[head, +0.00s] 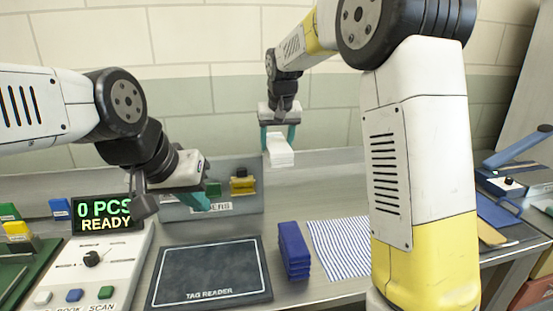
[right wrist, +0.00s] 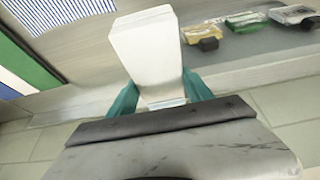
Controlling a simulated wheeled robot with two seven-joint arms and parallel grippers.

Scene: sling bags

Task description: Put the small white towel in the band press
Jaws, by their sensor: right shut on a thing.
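The small white towel (head: 280,157) is a folded white block. My right gripper (head: 279,136) is shut on it with teal fingers and holds it above the counter at the back middle. In the right wrist view the towel (right wrist: 150,48) stands out between the fingers. My left gripper (head: 207,202) hangs over the left of the counter, away from the towel; I cannot tell whether its teal fingers are apart. A device with a blue lever (head: 520,147), probably the band press, stands at the far right, partly cut off by the frame. My right arm hides part of the counter before it.
A black tag reader pad (head: 210,275) lies at the front middle. A blue folded stack (head: 293,250) and a striped cloth (head: 340,248) lie right of it. A grey bin (head: 240,207) holds green and yellow items. A control box (head: 85,265) with a display (head: 103,215) stands left.

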